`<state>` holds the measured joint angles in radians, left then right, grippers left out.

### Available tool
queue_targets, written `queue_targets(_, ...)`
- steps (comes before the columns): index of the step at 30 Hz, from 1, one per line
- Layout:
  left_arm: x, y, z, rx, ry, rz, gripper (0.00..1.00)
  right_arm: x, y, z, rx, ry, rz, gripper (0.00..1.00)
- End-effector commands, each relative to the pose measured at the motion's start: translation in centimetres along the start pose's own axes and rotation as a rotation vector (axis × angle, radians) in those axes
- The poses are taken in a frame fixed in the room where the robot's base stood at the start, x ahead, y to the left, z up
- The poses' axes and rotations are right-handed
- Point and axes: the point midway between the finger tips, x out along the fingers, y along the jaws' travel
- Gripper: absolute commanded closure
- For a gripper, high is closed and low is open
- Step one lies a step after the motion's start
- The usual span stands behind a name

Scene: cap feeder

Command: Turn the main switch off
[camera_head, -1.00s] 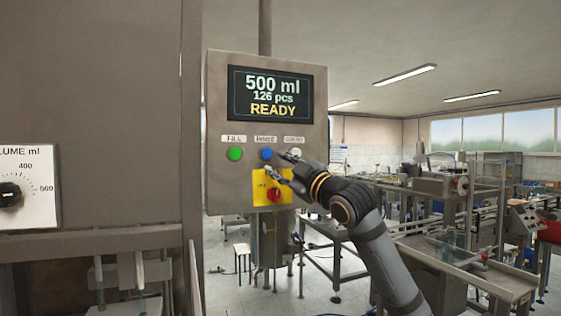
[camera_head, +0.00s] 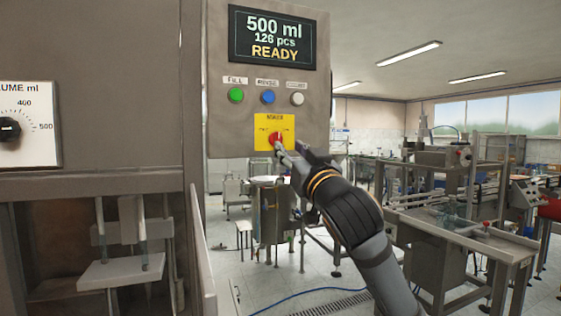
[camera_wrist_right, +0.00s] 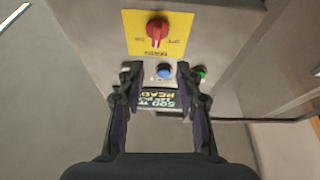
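The main switch is a red rotary knob (camera_head: 274,138) on a yellow plate (camera_head: 288,122), low on the grey control box. In the right wrist view the red knob (camera_wrist_right: 157,31) and yellow plate (camera_wrist_right: 134,20) appear upside down, with the knob's grip roughly upright. My right gripper (camera_head: 284,150) is at the plate's lower edge in the head view, overlapping the knob's lower side. In the right wrist view my right gripper (camera_wrist_right: 157,73) has its fingers apart with nothing between them. The knob lies beyond the fingertips there; contact cannot be told. My left gripper is not in view.
Green (camera_head: 236,95), blue (camera_head: 268,97) and white (camera_head: 297,99) buttons sit above the plate, below a display (camera_head: 272,38) reading READY. A volume dial (camera_head: 10,129) is on the left machine. Tables and machinery (camera_head: 455,205) stand behind at right.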

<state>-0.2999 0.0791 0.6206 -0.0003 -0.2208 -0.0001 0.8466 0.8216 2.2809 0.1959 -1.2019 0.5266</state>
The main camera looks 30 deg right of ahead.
Motion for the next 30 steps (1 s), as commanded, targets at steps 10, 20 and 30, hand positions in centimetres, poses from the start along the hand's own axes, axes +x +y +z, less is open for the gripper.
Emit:
queue_targets(10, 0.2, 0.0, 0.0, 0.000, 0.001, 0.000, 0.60, -0.7, 0.1, 0.1, 0.121, 0.027, 0.037, 0.65)
queue_targets(20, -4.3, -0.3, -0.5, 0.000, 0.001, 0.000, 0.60, 6.1, 0.4, -0.2, 0.121, 0.023, 0.037, 0.65)
queue_targets(30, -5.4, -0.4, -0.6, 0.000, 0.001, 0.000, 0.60, 8.9, 0.5, 0.2, 0.115, 0.027, 0.037, 0.65)
